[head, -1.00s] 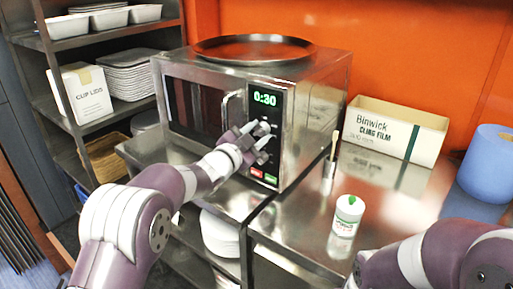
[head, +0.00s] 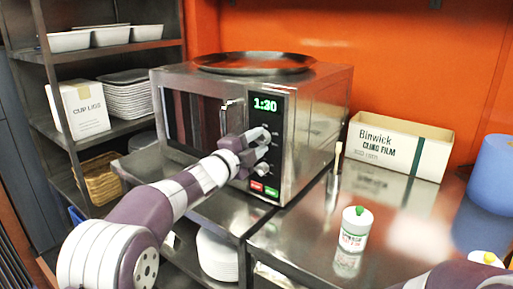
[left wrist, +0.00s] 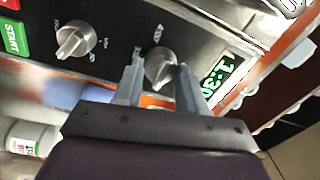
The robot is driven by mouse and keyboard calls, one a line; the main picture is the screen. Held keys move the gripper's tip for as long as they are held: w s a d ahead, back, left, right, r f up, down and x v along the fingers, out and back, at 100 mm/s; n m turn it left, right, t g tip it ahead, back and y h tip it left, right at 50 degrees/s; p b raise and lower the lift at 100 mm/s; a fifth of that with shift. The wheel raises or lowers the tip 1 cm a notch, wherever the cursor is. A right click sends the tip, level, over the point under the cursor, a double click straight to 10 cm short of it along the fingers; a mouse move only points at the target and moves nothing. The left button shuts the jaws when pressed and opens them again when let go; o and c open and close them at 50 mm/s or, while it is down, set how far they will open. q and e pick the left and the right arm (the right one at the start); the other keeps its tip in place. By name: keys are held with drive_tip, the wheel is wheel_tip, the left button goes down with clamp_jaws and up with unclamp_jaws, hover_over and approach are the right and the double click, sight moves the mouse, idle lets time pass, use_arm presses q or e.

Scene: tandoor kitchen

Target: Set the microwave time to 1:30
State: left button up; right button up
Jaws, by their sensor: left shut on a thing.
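The steel microwave (head: 318,118) stands on the steel counter, with its door shut. Its green display (head: 265,105) reads 1:30, and the display also shows at the right in the left wrist view (left wrist: 218,76). My left gripper (head: 261,144) is at the control panel, shut on the upper knob (left wrist: 161,68), the one nearest the display. One finger lies on each side of that knob. The lower knob (left wrist: 76,40) is free, beside the green START button (left wrist: 14,36). The green button (head: 271,192) and a red one (head: 256,186) sit low on the panel. My right gripper is out of view.
A round dark tray (head: 254,63) lies on the microwave. The cling film box (head: 400,148), a white green-capped bottle (head: 354,229) and a blue roll (head: 493,175) stand to the right. Shelves with a cup lids box (head: 80,110) stand at the left.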

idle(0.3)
use_arm(q)
drive_tip(key=o, duration=1.1)
drive_tip(key=shift+c, duration=0.2)
drive_tip(key=b+v, duration=0.1)
drive_tip(key=v, duration=1.1)
drive_tip(key=shift+s+a, duration=0.2)
drive_tip(key=shift+s, duration=0.1)
drive_tip(key=shift+f, duration=0.1)
